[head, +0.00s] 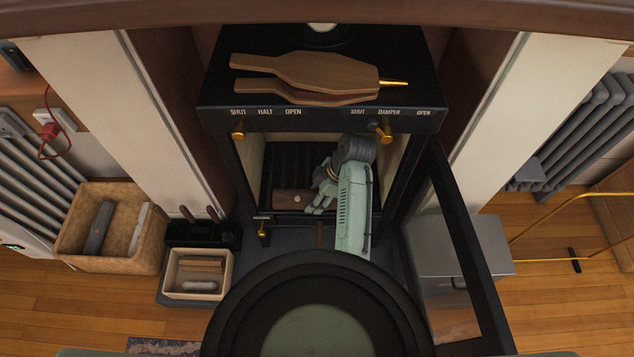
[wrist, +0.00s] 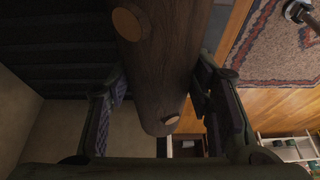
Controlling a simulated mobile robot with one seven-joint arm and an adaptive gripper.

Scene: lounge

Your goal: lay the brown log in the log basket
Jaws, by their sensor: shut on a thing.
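The brown log (head: 293,199) lies across the inside of the open stove in the head view, its left part showing and the rest behind my gripper (head: 322,193). In the wrist view the log (wrist: 165,60) is dark brown with pale round knots and runs between the two fingers of my gripper (wrist: 158,95), which is shut on it. The log basket (head: 120,263), a tan cork-like box, stands on the floor at the left in the head view. It holds a grey log (head: 100,228) and a whitish log (head: 138,229). My gripper is inside the stove, well right of the basket.
The stove's glazed door (head: 468,250) stands open at the right. Bellows (head: 300,75) lie on the stove top above my arm. A black tool holder (head: 200,235) and a small box of sticks (head: 200,292) stand between stove and basket. A metal box (head: 460,260) is behind the door.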

